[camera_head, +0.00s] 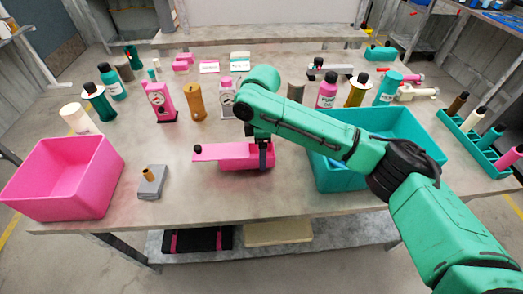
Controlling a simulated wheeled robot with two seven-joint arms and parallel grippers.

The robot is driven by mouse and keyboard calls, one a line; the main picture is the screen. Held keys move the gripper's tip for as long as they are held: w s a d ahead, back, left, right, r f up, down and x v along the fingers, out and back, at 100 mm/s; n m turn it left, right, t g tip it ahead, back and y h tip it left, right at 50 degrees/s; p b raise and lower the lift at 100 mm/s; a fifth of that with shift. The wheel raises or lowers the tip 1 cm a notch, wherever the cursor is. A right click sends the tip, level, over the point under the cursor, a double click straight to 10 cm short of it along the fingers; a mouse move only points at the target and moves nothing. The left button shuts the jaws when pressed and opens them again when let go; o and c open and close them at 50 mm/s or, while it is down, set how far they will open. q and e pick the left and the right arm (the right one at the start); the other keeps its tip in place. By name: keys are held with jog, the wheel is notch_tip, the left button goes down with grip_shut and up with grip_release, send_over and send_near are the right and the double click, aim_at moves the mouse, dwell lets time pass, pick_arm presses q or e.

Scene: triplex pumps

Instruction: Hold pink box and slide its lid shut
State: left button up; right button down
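The small pink box (236,164) stands near the front middle of the grey table. Its pink lid (222,152) lies across the top and juts out past the box's left end. A dark knob (198,149) sits on the lid's left end. The green arm comes in from the right, and its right gripper (263,158) points down at the box's right end. Its dark fingers are at the box's front right edge. The arm hides part of the box's right end, and I cannot tell whether the fingers grip the wall. My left gripper is not in view.
A large pink bin (65,180) stands at the left and a large teal bin (345,176) right of the box. A grey block with a tan peg (151,184) lies left of the box. Several bottles and gauges stand behind it. The table front between block and box is clear.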

jog(key=shift+f+b, duration=0.3)
jog(key=shift+f, duration=0.85)
dwell(1.1)
grip_release()
